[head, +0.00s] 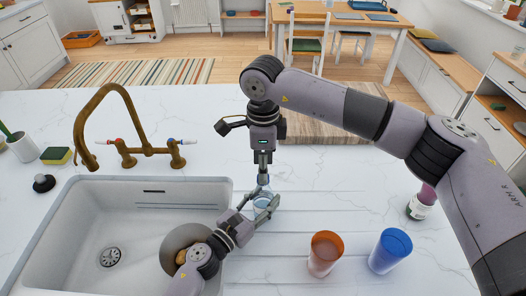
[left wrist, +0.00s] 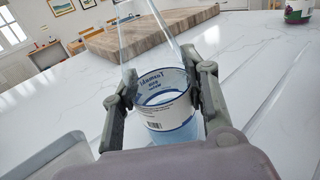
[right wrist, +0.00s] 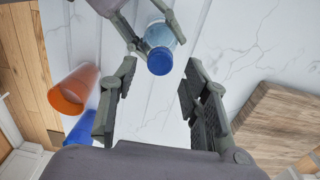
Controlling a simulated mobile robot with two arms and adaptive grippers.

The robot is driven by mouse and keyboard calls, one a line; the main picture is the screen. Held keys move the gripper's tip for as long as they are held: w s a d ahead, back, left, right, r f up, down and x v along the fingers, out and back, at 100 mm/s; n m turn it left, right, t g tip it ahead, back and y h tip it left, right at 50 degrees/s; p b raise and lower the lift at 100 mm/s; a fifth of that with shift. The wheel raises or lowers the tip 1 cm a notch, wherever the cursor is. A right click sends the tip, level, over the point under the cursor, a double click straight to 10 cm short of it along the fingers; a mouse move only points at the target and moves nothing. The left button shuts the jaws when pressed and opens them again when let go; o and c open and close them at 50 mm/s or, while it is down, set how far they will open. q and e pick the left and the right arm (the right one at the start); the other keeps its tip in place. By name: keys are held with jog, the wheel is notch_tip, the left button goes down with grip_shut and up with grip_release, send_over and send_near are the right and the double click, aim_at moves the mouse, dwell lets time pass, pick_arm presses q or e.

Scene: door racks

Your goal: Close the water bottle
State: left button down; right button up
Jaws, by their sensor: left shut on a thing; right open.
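The water bottle (head: 262,201) stands upright beside the sink; its printed label (left wrist: 172,114) and clear upper part show in the left wrist view. Its blue cap (right wrist: 160,63) is at the bottle's top in the right wrist view; I cannot tell how tightly it sits. My left gripper (left wrist: 165,98) is shut around the bottle's body, and also shows in the head view (head: 258,207). My right gripper (right wrist: 160,84) is open and points down above the bottle, the cap lying between and just beyond its fingertips. In the head view my right gripper (head: 263,165) hides the cap.
An orange cup (head: 325,253) and a blue cup (head: 390,251) stand to the right of the bottle. The sink (head: 60,225) is at left, with a brass tap (head: 125,150) behind it. A wooden board (head: 335,132) lies behind; a jar (head: 419,208) stands far right.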

jog(key=shift+f, duration=1.2)
jog(key=shift+c, duration=0.2)
grip_shut()
jog(key=shift+m, duration=1)
jog(key=shift+o, duration=1)
grip_release()
